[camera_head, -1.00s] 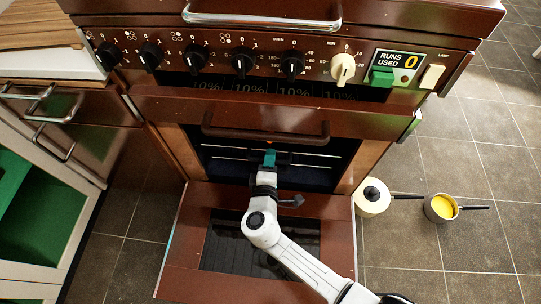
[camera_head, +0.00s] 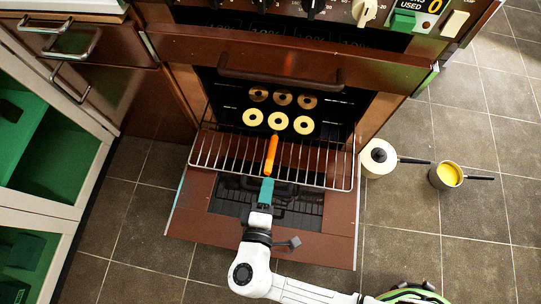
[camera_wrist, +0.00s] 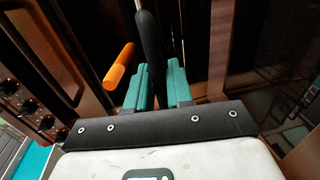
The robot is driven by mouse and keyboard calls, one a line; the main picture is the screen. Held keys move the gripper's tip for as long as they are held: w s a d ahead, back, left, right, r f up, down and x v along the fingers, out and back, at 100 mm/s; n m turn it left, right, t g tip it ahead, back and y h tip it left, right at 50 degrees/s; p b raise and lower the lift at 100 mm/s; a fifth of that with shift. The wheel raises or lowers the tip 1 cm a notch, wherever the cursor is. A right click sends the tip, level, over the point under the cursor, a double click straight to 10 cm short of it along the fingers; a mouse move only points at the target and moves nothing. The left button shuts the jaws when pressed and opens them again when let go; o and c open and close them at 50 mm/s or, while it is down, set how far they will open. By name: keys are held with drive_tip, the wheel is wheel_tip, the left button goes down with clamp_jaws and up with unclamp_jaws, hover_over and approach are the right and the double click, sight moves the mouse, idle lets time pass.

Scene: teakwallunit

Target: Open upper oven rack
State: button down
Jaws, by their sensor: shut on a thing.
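The oven's wire rack (camera_head: 215,158) is slid out of the oven, above the lowered oven door (camera_head: 190,215). My gripper (camera_head: 267,188), with teal fingers, is at the rack's front edge in the head view. In the wrist view my gripper (camera_wrist: 160,88) is shut on a dark rounded bar (camera_wrist: 151,45), which seems to be the rack's handle; the grip is partly hidden. An orange stick-like object (camera_head: 271,155) lies over the rack just beyond my fingers. It also shows left of the fingers in the wrist view (camera_wrist: 119,66).
Several brown and yellow ring-shaped items (camera_head: 277,122) show inside the oven behind the rack. A dark oven handle (camera_head: 280,73) is above. A lidded cream pot (camera_head: 378,163) and a yellow-filled pan (camera_head: 446,175) stand on the floor to the right. Open green cabinets are at left.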

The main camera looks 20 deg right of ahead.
drive_tip(key=shift+f+v, duration=0.1)
drive_tip(key=shift+v, duration=0.45)
drive_tip(key=shift+f+v, duration=0.15)
drive_tip(key=shift+v, duration=0.45)
drive_tip(key=c, duration=1.2)
unclamp_jaws()
drive_tip(key=p+v, duration=0.1)
drive_tip(key=v, duration=0.9)
drive_tip(key=shift+s+a+p, duration=0.2)
drive_tip(key=shift+s+p, duration=0.1)
drive_tip(key=shift+s, duration=0.1)
